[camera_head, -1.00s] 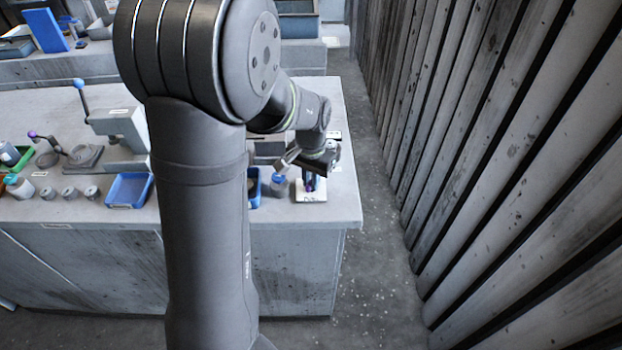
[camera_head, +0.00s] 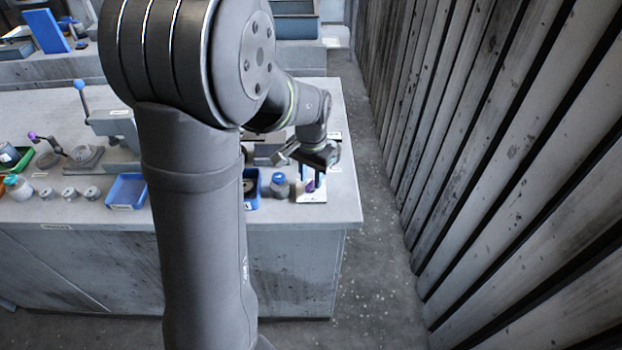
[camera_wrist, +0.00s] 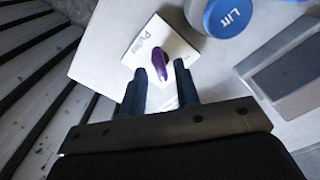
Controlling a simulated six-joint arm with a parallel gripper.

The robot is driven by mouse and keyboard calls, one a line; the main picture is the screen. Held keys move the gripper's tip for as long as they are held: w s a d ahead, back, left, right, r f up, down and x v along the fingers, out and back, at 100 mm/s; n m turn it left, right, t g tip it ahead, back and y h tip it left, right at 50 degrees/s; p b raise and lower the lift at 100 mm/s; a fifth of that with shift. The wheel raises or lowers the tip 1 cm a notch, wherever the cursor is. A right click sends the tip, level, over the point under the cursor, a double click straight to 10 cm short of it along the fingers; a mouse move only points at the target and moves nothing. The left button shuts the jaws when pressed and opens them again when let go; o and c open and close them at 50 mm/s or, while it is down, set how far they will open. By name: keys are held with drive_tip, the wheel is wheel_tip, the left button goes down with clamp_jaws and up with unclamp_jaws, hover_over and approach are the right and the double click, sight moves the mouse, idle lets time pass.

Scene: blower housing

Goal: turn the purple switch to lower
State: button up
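The purple switch (camera_wrist: 159,63) stands on a white plate (camera_wrist: 137,46) marked "Puller" in the wrist view. In the head view, a small purple patch of it (camera_head: 311,186) shows at the right end of the bench, below my gripper (camera_head: 316,168). In the wrist view, my gripper (camera_wrist: 160,70) is open, with one dark finger on each side of the switch. Pale gaps show between the fingers and the switch. How far down the fingers reach is hard to tell.
A blue round cap (camera_wrist: 230,17) marked "Lift" sits close to the right of the plate; a blue-topped jar (camera_head: 280,186) shows there in the head view. A blue tray (camera_head: 126,191) stands farther left. The bench edge and a slatted wall (camera_head: 490,150) are to the right.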

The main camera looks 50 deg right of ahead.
sight(311, 182)
drive_tip(key=shift+r, duration=2.1)
wheel_tip(311, 182, down, 6)
drive_tip(key=shift+n, duration=1)
